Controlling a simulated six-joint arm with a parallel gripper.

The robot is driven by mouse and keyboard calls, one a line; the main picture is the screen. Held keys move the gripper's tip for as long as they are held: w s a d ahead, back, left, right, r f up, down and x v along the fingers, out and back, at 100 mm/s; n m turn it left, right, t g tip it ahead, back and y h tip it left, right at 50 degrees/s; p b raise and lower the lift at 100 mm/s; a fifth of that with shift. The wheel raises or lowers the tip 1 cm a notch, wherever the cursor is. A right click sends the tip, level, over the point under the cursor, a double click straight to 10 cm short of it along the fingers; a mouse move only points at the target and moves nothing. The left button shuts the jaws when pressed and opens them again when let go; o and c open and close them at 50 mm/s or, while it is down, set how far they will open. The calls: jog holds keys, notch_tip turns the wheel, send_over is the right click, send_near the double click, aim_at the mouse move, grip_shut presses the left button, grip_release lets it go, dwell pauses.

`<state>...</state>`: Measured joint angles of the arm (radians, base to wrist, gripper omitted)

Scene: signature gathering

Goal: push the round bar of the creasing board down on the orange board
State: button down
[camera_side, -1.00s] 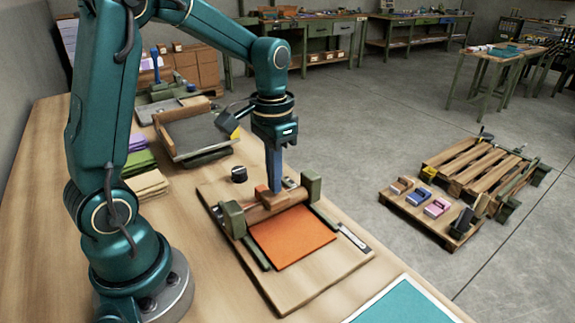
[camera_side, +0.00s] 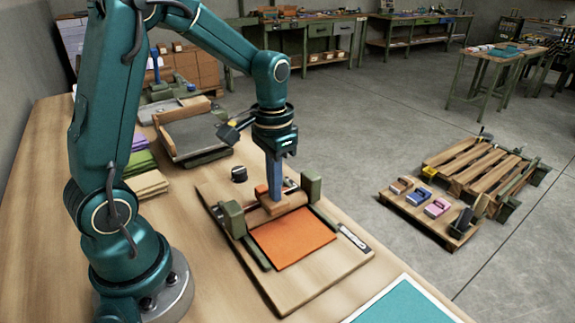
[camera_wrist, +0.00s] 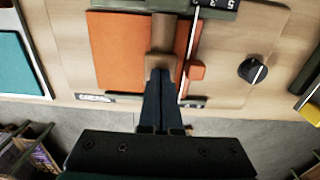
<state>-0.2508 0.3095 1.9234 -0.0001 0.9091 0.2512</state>
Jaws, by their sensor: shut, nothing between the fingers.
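The creasing board (camera_side: 310,287) lies on the bench, with a green post at each side. Its brown round bar (camera_side: 292,204) spans between the posts, low across the back part of the orange board (camera_side: 295,240). The bar (camera_wrist: 163,32) also crosses the orange board (camera_wrist: 118,50) in the wrist view. My gripper (camera_side: 275,198) points straight down, shut and empty, with its tips at the middle of the bar. In the wrist view my gripper (camera_wrist: 159,74) covers part of the bar. Exact contact between bar and orange board is hidden.
A black knob (camera_side: 239,174) is on the board's left back corner. A grey tray (camera_side: 190,135) stands behind it, with green folded stacks (camera_side: 139,163) at left. A teal sheet (camera_side: 405,303) lies at the front right.

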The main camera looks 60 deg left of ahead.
dwell(0.4)
jog(key=shift+r, duration=3.5)
jog(key=shift+d, duration=0.1)
jog(key=s+d+r+t, duration=0.1)
jog(key=s+d+t, duration=0.4)
jog(key=s, duration=0.5)
jog(key=shift+d+r+t, duration=0.3)
jog(key=shift+d+r, duration=0.05)
jog(key=shift+d, duration=0.3)
jog(key=shift+s, duration=0.1)
